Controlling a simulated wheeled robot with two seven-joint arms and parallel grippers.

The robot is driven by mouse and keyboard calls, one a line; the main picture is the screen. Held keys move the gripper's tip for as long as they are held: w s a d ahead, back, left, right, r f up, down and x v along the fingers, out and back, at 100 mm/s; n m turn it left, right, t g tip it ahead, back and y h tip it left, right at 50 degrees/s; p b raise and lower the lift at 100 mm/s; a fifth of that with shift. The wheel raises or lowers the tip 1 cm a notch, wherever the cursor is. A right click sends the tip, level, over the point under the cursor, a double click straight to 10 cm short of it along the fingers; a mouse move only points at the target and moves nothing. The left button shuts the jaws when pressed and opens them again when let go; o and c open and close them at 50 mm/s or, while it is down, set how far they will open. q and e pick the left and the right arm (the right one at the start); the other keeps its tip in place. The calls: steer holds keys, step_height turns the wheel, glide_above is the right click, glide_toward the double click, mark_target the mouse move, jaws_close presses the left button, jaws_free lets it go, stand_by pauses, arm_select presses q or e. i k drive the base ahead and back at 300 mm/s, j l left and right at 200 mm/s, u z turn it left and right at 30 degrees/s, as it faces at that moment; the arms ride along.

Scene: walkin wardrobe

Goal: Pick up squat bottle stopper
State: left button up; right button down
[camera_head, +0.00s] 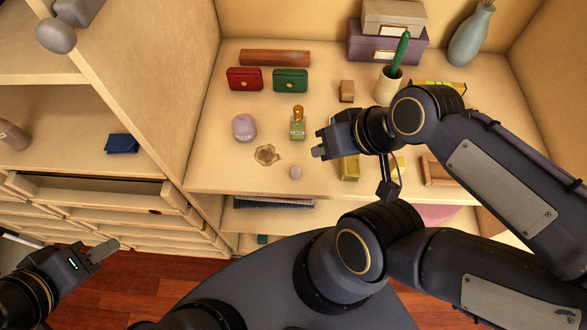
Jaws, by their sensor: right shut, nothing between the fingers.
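A small pale round piece (295,172), which looks like the stopper, lies on the wooden counter near its front edge. A squat lilac bottle (243,127) stands further left, and a small amber glass piece (266,154) lies between them. I cannot tell for sure which bottle the stopper belongs to. My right gripper (319,144) is shut and empty above the counter, up and to the right of the pale piece and apart from it. My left gripper (103,251) is low at the left, in front of the drawers, far from these things; its finger gap is unclear.
A green bottle with a gold cap (298,124) stands close left of my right gripper. Red (244,79) and green (290,81) cases, a brown roll (275,57) and a pen cup (388,87) are behind. A yellow box (350,168) is partly hidden by my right arm.

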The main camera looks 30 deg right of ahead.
mark_target(295, 171)
steer(key=j+z, duration=0.2)
steer(key=z, duration=0.15)
steer(key=j+z, duration=0.25)
steer(key=z, duration=0.15)
steer(key=j+z, duration=0.35)
steer(key=l, duration=0.1)
